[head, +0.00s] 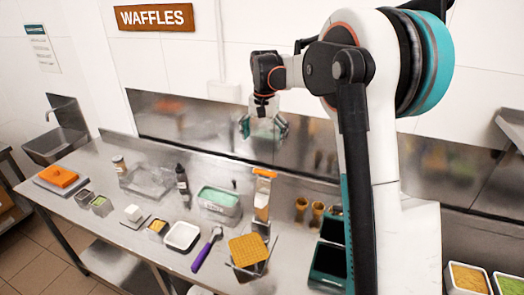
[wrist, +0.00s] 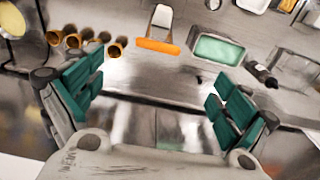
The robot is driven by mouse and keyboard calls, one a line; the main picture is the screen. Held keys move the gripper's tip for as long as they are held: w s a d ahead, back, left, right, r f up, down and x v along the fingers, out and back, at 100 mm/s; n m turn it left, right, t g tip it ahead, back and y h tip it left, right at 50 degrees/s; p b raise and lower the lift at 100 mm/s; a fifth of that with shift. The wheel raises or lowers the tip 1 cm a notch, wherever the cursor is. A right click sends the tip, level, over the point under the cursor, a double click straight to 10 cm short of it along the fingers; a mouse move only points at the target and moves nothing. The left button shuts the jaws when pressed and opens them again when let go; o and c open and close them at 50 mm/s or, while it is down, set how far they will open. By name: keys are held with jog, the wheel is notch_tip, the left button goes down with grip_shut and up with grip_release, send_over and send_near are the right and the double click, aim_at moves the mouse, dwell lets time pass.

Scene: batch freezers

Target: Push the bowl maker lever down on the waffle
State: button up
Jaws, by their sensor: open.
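The bowl maker (head: 262,205) stands upright near the middle of the steel counter, with an orange lever handle (head: 265,173) at its top. The orange handle also shows in the wrist view (wrist: 158,46), at the top centre. A square golden waffle (head: 248,249) lies flat at the front of the bowl maker, near the counter's front edge. It covers what is under it. My gripper (head: 263,127) is open and empty, high above the back of the counter and apart from the lever. Its two teal fingers are spread wide in the wrist view (wrist: 158,88).
Waffle cones (head: 309,210) stand right of the bowl maker. A green-filled tub (head: 218,199), dark bottle (head: 182,180), white tub (head: 182,236) and purple-handled scoop (head: 207,248) are to its left. The steel backsplash (head: 200,125) is behind.

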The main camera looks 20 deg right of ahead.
aim_at(265, 171)
jog(key=f, duration=0.4)
jog(key=f+p, duration=0.1)
jog(key=f, duration=0.4)
jog(key=w+d+f, duration=0.1)
jog(key=f, duration=0.3)
jog(key=shift+w+f, duration=0.1)
jog(key=shift+f, duration=0.25)
